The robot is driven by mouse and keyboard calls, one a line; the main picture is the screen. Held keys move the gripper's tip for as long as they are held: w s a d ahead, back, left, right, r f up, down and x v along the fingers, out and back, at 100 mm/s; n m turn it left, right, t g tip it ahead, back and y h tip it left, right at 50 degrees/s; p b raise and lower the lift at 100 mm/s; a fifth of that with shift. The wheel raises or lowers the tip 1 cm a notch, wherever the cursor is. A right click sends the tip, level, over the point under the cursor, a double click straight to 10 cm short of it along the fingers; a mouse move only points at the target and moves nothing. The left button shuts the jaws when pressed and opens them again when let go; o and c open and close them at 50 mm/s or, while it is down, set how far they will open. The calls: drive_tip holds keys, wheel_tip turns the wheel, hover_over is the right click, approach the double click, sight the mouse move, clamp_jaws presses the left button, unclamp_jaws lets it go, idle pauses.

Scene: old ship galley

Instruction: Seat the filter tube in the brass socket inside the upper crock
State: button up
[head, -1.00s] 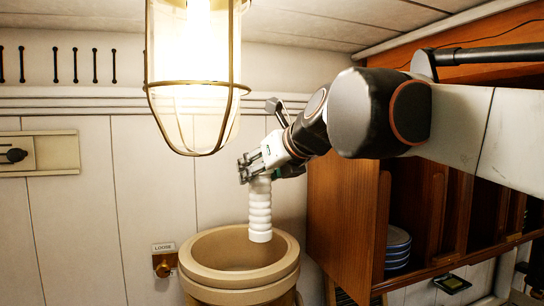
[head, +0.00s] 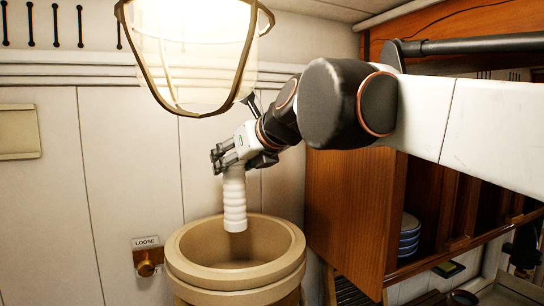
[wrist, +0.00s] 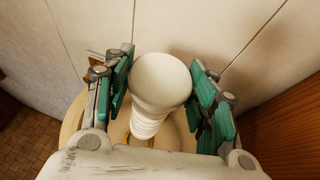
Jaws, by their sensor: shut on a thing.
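The white ribbed filter tube (head: 235,200) hangs nearly upright from my gripper (head: 224,158), which is shut on its top end. In the wrist view the tube's round top (wrist: 161,80) sits between the green finger pads. The upper crock (head: 180,262) is tan, round and open at the top. In the head view the tube's lower end overlaps the opening, near its back inner wall. I cannot tell whether that end is above the rim or just inside.
A caged lamp (head: 195,55) hangs at the upper left, close to my arm in the picture. A wooden cabinet (head: 350,215) with stacked plates (head: 409,238) stands right of the crock. A brass fitting (head: 147,262) labelled LOOSE is on the wall at left.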

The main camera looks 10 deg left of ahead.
sight(241, 227)
drive_tip(key=shift+f+b, duration=3)
drive_tip(key=shift+f, duration=2.6)
drive_tip(key=shift+f+b, duration=1.2)
drive_tip(key=shift+f, duration=1)
drive_tip(key=o, duration=1.2)
drive_tip(key=shift+o, duration=0.2)
drive_tip(key=shift+d, duration=0.1)
